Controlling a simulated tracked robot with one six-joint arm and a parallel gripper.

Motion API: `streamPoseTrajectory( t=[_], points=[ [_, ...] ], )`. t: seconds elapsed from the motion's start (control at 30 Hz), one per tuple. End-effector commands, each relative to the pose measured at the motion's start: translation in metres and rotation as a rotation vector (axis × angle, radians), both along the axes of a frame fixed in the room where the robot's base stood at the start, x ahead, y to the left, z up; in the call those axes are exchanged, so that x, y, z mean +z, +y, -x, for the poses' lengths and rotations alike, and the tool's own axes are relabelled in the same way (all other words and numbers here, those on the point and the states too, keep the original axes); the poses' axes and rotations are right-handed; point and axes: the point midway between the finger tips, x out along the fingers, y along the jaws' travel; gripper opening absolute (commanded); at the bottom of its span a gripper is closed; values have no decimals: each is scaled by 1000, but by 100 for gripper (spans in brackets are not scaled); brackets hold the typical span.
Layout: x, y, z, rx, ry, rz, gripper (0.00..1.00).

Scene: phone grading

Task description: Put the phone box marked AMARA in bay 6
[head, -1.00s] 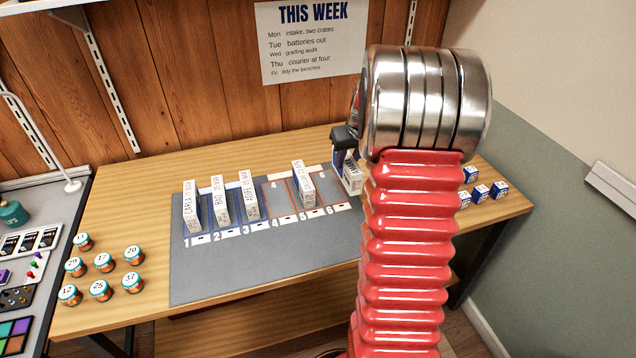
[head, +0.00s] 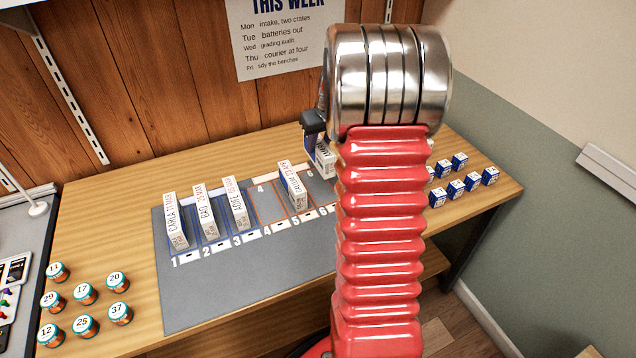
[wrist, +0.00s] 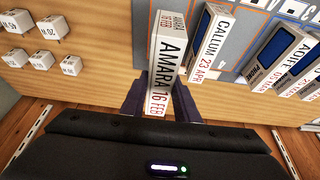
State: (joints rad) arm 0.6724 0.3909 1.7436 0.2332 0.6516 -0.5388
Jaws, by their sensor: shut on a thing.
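My gripper (wrist: 160,100) is shut on the white AMARA box (wrist: 170,62), labelled 16 FEB, in the wrist view. In the head view the held box (head: 325,160) is near the back right of the grey mat, partly hidden by my arm. Whether it touches the mat cannot be told. Bay 6 (head: 318,188) is at the mat's right end, beyond bay 5, and partly hidden by my arm. The CALUM box (head: 293,186) stands in bay 5, and also shows beside the AMARA box in the wrist view (wrist: 210,45).
The CARLA (head: 176,222), BAO (head: 204,216) and AOIFE (head: 235,205) boxes stand in bays 1 to 3. Bay 4 (head: 266,203) is empty. Small blue-and-white boxes (head: 456,188) stand to the right, numbered jars (head: 85,292) to the left. The mat's front (head: 230,290) is clear.

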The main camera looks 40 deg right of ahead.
Motion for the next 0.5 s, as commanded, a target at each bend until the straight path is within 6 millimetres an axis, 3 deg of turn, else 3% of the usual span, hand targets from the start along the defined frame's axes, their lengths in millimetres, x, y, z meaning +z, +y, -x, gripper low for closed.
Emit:
streamPoseTrajectory(
  t=[0.33, 0.5],
  points=[
    [-47, 3, -2, 5, 2, -3, 0],
    [-61, 3, -3, 6, 0, 0, 0]
  ],
)
